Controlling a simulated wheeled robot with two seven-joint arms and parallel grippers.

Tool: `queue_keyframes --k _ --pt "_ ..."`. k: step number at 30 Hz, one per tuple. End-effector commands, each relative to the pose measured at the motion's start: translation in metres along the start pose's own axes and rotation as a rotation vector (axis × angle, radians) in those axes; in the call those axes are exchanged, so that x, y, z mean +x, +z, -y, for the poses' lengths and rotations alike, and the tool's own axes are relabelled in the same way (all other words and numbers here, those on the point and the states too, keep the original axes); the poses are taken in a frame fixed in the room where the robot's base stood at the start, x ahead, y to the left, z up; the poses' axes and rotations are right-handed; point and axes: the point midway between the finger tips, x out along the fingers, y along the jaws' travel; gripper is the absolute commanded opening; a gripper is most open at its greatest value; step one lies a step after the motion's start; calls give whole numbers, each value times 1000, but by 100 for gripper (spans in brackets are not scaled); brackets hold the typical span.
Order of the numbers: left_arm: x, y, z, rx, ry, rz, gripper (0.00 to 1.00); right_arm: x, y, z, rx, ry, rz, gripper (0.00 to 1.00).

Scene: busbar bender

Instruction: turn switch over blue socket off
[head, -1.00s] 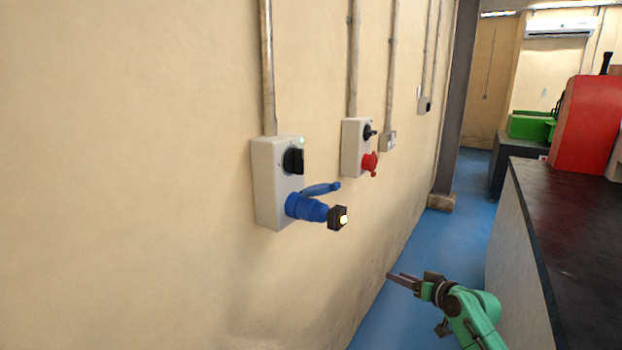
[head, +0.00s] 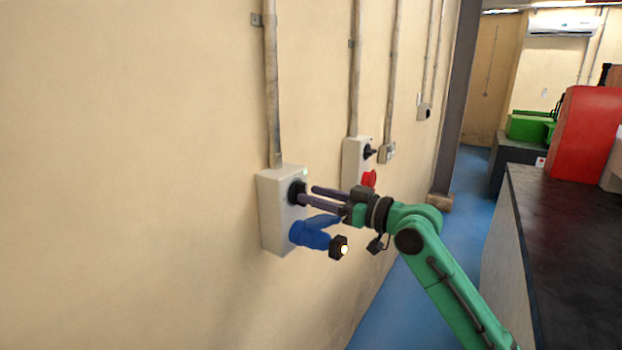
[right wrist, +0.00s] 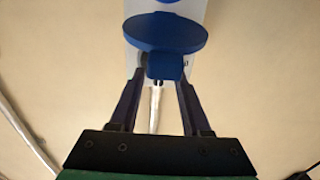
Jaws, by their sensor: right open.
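The switch (head: 297,193) is a black rotary knob on the upper front of a white wall box (head: 272,222). Below it is the blue socket (head: 310,236) with its blue lid sticking out and a dark plug-like end with a bright centre. My right gripper (head: 309,194) is open at the height of the switch. Its near fingertip overlaps the knob, and the other finger is beyond it; I cannot tell whether it touches. My left gripper is not in view.
A second white box with a black switch (head: 370,152) and a red socket (head: 368,180) is further along the wall, partly behind my right gripper. A dark-topped counter (head: 560,240) stands at the right. Blue floor lies between wall and counter.

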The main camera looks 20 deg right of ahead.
Motion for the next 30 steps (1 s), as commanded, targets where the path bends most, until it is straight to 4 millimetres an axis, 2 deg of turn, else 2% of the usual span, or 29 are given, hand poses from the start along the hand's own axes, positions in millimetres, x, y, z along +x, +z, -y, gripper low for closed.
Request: queue_keyframes --k 1,4,11,15,23,30 --pt "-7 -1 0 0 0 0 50 7 -4 0 3 -1 -1 48" --pt "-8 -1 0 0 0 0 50 14 -1 0 0 0 1 48" --pt "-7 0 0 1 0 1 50 16 2 0 -1 0 2 48" --pt "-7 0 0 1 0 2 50 16 2 0 -1 0 1 0" --pt "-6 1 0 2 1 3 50 15 2 0 -5 0 1 0" --pt "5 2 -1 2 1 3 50 15 3 0 -66 1 0 0"
